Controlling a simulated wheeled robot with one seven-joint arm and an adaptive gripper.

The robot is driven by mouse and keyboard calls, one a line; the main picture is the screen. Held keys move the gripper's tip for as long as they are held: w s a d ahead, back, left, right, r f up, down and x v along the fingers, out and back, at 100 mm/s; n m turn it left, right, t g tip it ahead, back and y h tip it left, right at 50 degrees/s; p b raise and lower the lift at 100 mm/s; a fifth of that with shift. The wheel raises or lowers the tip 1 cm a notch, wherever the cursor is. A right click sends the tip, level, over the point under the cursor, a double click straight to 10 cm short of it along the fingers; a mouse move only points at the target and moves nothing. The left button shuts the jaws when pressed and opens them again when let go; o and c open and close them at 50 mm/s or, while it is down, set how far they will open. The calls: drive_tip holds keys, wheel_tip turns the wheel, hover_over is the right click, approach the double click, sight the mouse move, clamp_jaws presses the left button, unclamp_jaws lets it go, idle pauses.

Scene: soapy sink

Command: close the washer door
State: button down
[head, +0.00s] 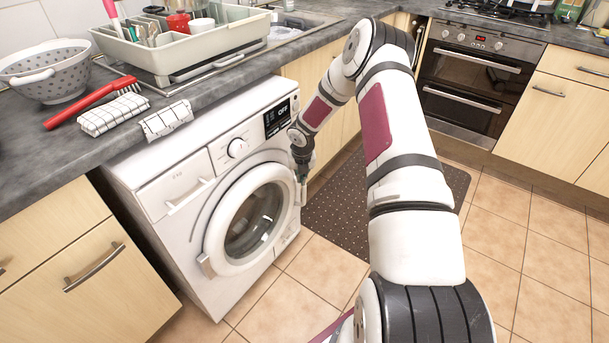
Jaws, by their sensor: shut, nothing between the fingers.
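The white washer (165,225) stands under the worktop. Its round white door (213,232) with dark glass lies against or very near the washer front; I cannot tell whether it is latched or slightly ajar. A grey fitting (206,264) shows on the door's lower left edge. My gripper (302,175) is shut and empty, pointing down at the door's right edge. It is small in view, and I cannot tell whether it touches the door.
A colander (46,70), a red brush (92,105), folded cloths (113,115) and a dish rack (180,50) sit on the worktop above. A dark dotted mat (330,215) lies right of the washer. Tiled floor (300,268) in front is clear. An oven (468,80) stands behind.

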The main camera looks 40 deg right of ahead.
drive_tip(key=d+p+v, duration=0.1)
drive_tip(key=p+v, duration=0.1)
drive_tip(key=v, duration=0.8)
drive_tip(key=shift+s+d, duration=0.15)
drive_tip(key=shift+d, duration=0.35)
drive_tip(key=shift+r, duration=0.1)
drive_tip(key=s+a+r+m+h, duration=0.1)
drive_tip(key=s+a+r+m, duration=0.35)
drive_tip(key=r, duration=0.55)
drive_tip(key=s+a+r+m+g+h, duration=0.1)
drive_tip(key=s+a+r+m, duration=0.4)
drive_tip(key=r, duration=0.4)
drive_tip(key=s+a+r+m+h, duration=0.1)
drive_tip(key=s+a+r+m, duration=0.2)
drive_tip(key=s+r+m, duration=0.55)
drive_tip(key=s+a+r+m+y, duration=0.25)
drive_tip(key=s+a+m, duration=0.4)
drive_tip(key=s, duration=0.55)
drive_tip(key=s+a+r+m+y, duration=0.25)
drive_tip(key=s+a+m, duration=0.4)
drive_tip(key=s, duration=0.45)
wheel_tip(320, 180, up, 14)
drive_tip(key=t+p, duration=0.2)
drive_tip(key=p, duration=1)
drive_tip(key=shift+s+a+r+n+t+h, duration=0.2)
drive_tip(key=shift+s+r+n+t+h, duration=0.1)
drive_tip(key=shift+t, duration=0.1)
